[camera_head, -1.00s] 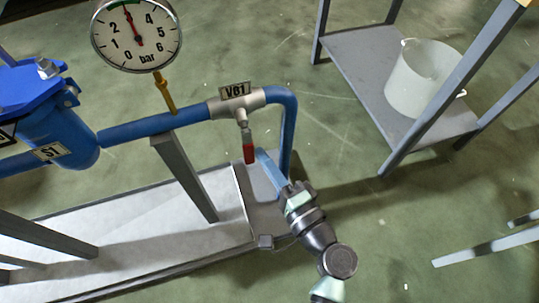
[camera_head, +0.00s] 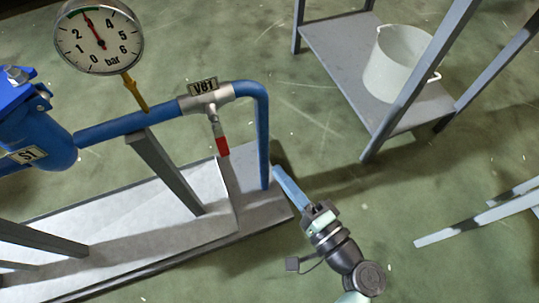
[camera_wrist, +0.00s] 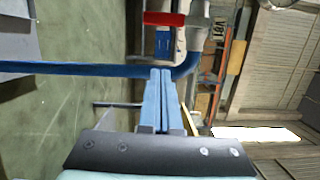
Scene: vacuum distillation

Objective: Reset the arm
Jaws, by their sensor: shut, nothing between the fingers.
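My gripper (camera_head: 276,170) is at the lower middle of the head view, to the right of the blue pipe's downward leg and apart from the red-handled valve. Its blue fingers also show in the wrist view (camera_wrist: 160,75), closed together with nothing between them. The valve labelled V81 (camera_head: 205,99) sits on the blue pipe (camera_head: 262,140). Its red handle (camera_head: 222,147) hangs down and also shows in the wrist view (camera_wrist: 164,19).
A pressure gauge (camera_head: 98,38) stands on the pipe at the upper left, beside the blue S1 body (camera_head: 45,140). A grey shelf (camera_head: 335,45) with a white bucket (camera_head: 400,62) is at the upper right. Green floor (camera_head: 330,150) lies open between the shelf and the pipe's tray (camera_head: 160,235).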

